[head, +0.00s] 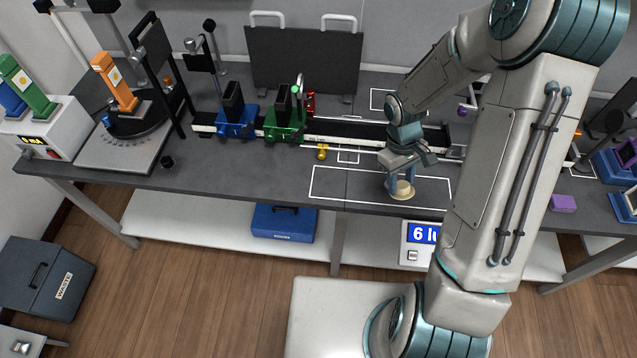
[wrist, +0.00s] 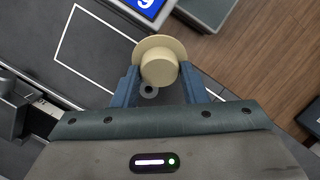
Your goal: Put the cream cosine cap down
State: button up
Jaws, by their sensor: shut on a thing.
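The cream cosine cap (wrist: 160,62) is a round piece with a wide flange and a narrower raised middle. In the wrist view it sits between the two blue fingers of my gripper (wrist: 158,84), which are shut on it. In the head view my gripper (head: 399,182) points down near the front of the bench, with the cream cap (head: 401,191) at its fingertips. The cap is inside or just over a white-outlined rectangle (head: 330,199) on the bench top. I cannot tell whether the cap touches the surface.
A lux meter display (head: 423,233) stands in front of the bench edge. Behind my gripper runs a rail (head: 340,141) with a blue carriage (head: 237,122) and a green carriage (head: 285,124). A small yellow piece (head: 322,152) lies near the rail. The outlined area's left part is clear.

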jog(key=w+a+r+m+t+y+b, duration=0.1)
jog(key=w+a+r+m+t+y, duration=0.1)
jog(key=a+m+t, duration=0.3)
jog(key=m, duration=0.3)
send_over(339, 182)
jog(key=shift+g, duration=0.4)
jog(key=f, duration=0.6)
jog(key=shift+s+d+f, duration=0.1)
jog(key=shift+s+d, duration=0.05)
jog(key=shift+s, duration=0.1)
jog(key=shift+f+p, duration=0.3)
jog(key=shift+f, duration=1.8)
jog(key=o, duration=1.1)
